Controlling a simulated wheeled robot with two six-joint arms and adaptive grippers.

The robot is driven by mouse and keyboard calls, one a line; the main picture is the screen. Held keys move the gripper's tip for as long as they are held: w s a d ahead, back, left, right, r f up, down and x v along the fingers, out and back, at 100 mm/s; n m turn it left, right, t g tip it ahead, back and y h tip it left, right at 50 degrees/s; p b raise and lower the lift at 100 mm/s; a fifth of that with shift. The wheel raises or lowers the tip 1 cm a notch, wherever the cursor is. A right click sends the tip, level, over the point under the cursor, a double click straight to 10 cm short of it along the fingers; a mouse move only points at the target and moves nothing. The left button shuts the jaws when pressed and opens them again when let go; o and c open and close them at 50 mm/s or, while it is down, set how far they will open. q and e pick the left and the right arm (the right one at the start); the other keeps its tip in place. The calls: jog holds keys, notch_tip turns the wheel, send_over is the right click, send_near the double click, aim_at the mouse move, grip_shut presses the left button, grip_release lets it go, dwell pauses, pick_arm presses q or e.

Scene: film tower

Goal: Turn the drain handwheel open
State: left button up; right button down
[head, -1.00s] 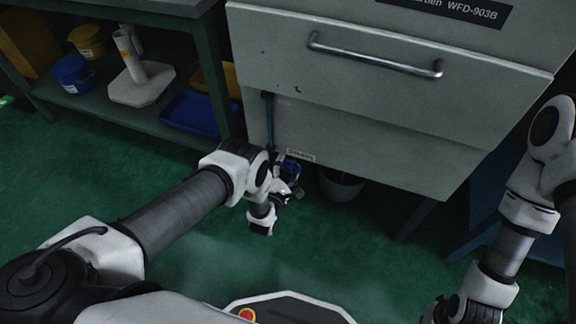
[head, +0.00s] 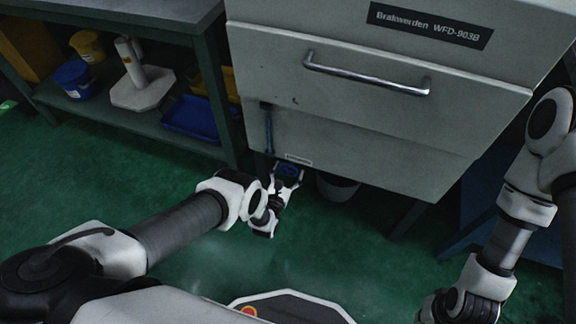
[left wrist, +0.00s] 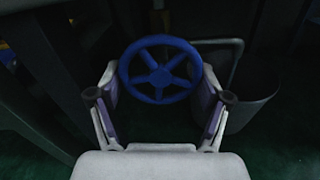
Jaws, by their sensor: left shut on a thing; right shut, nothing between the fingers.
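The drain handwheel (head: 289,171) is a small blue wheel with several spokes, low under the front edge of the grey cabinet. In the left wrist view the handwheel (left wrist: 160,69) faces the camera. My left gripper (head: 287,175) is at the handwheel; its two fingers (left wrist: 160,76) stand on the left and right of the rim and are shut on it. In the head view the gripper hides part of the wheel. My right arm comes in at the right edge and runs down to the bottom edge, where its gripper is out of the picture.
The grey cabinet (head: 400,130) with a bar handle (head: 365,75) overhangs the handwheel. A bucket (head: 338,188) stands on the floor just right of the wheel; it also shows in the left wrist view (left wrist: 252,108). A shelved bench (head: 150,120) is at left. The green floor in front is clear.

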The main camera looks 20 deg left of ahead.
pick_arm(q)
jog(key=shift+a+n+p, duration=0.1)
jog(key=shift+n+p, duration=0.3)
jog(key=shift+p, duration=0.2)
jog(key=o, duration=1.1)
jog(key=shift+c, duration=0.2)
jog(key=s, duration=0.7)
jog(key=shift+s, duration=0.3)
